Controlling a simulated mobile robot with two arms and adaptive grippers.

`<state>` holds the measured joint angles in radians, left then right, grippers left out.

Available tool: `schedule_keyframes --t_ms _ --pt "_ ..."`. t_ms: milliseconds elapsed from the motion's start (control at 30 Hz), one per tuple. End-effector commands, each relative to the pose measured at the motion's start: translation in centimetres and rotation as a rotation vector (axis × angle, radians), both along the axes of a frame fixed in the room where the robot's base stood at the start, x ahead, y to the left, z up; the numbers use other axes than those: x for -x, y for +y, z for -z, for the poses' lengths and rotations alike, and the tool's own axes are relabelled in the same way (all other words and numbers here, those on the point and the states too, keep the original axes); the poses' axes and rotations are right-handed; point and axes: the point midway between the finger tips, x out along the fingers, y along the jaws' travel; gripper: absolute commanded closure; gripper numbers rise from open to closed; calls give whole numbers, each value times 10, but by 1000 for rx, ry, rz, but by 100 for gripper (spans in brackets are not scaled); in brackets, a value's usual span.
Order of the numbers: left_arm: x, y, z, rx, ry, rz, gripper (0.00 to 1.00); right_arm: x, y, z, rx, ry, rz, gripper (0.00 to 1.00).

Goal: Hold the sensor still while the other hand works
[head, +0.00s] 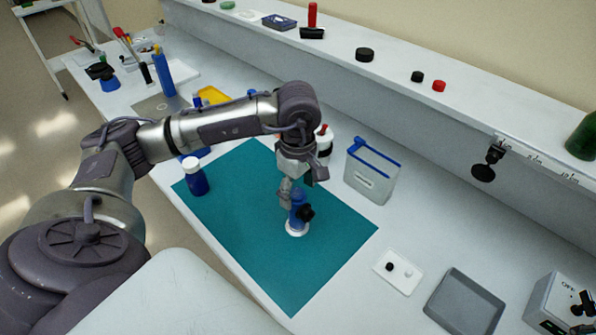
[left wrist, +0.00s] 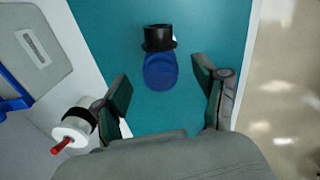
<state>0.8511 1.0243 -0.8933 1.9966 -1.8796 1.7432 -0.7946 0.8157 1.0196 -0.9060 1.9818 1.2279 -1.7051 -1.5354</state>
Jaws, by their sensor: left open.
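The sensor (head: 297,218) appears to be the blue upright body with a black knob on its side and a white base, standing on the teal mat (head: 240,245). In the left wrist view the blue sensor top (left wrist: 160,72) and its black part (left wrist: 158,38) show between and beyond the fingers. My left gripper (head: 294,190) points down over the sensor, partly covering it. Its fingers (left wrist: 163,82) are spread, with a gap on each side of the blue body. I cannot tell whether any finger touches it. My right gripper is not in view.
A dark blue bottle with white cap (head: 195,178) stands at the mat's left. A clear bin with blue rim (head: 370,172) and a white bottle with red tip (head: 324,142) stand behind. A white plate (head: 398,271) and grey tray (head: 464,303) lie right. The mat's front is clear.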

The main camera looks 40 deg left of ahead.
Motion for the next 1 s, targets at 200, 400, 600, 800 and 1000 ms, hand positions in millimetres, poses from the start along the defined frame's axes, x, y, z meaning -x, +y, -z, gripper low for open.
schedule_keyframes --t_ms 200,400,600,800,1000 --pt "1 0 38 0 3 -2 28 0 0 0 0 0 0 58" --pt "0 0 55 1 0 -1 28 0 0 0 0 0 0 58" --pt "0 0 58 1 0 -1 28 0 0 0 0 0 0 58" --pt "0 0 58 1 0 -2 38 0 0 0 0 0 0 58" --pt "0 0 58 1 0 -2 71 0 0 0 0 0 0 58"
